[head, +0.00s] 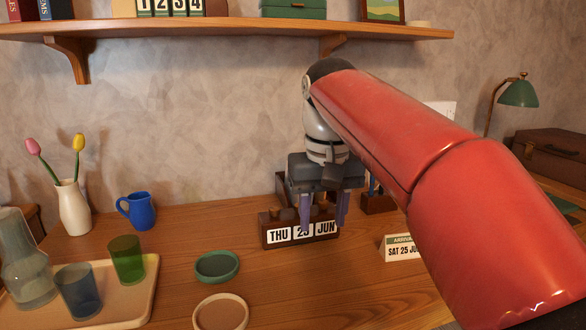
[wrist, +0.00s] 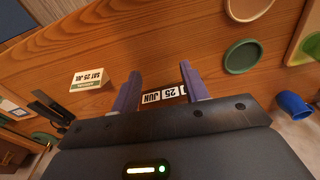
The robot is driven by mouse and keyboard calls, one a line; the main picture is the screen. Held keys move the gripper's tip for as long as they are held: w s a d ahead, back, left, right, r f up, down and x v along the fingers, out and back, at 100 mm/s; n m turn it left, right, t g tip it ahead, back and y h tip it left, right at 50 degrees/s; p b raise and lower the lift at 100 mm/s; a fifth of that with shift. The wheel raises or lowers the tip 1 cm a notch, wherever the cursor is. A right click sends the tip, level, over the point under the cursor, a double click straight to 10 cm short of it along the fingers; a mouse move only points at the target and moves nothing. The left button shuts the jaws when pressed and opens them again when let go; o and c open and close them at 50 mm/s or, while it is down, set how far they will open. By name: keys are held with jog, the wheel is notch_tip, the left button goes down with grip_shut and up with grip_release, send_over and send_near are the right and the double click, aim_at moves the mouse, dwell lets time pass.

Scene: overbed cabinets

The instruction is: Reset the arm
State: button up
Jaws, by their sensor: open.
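My gripper (head: 323,212) is open and points down over the middle of the desk, with nothing seen held between its fingers. In the head view its fingers overlap a dark wooden block calendar (head: 279,236) reading THU, a partly covered 25 and JUN. In the wrist view the calendar (wrist: 168,93) shows between and beyond the two fingers (wrist: 158,85), partly hidden by the gripper body. I cannot tell whether the fingers touch it. A small card (head: 402,250) reading SAT 25 JUN stands to the right, partly behind my red arm; it also shows in the wrist view (wrist: 90,80).
A green dish (head: 217,266) and a pale round dish (head: 221,314) lie left of the calendar. A tray (head: 140,308) with a carafe and two glasses, a blue jug (head: 138,211) and a tulip vase (head: 74,208) stand further left. A wall shelf (head: 230,30) runs above.

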jog(key=s+d+f+m+t, duration=0.1)
jog(key=s+d+f+t, duration=0.1)
jog(key=s+d+f, duration=0.3)
jog(key=s+d+f+m+t, duration=0.1)
jog(key=s+d+f, duration=0.4)
jog(key=s+f, duration=0.7)
jog(key=shift+s+d+f+t, duration=0.2)
jog(key=shift+s+f+t, duration=0.05)
jog(key=shift+f+t, duration=0.45)
jog(key=shift+c, duration=0.8)
jog(key=shift+a, duration=0.15)
jog(key=shift+c, duration=0.2)
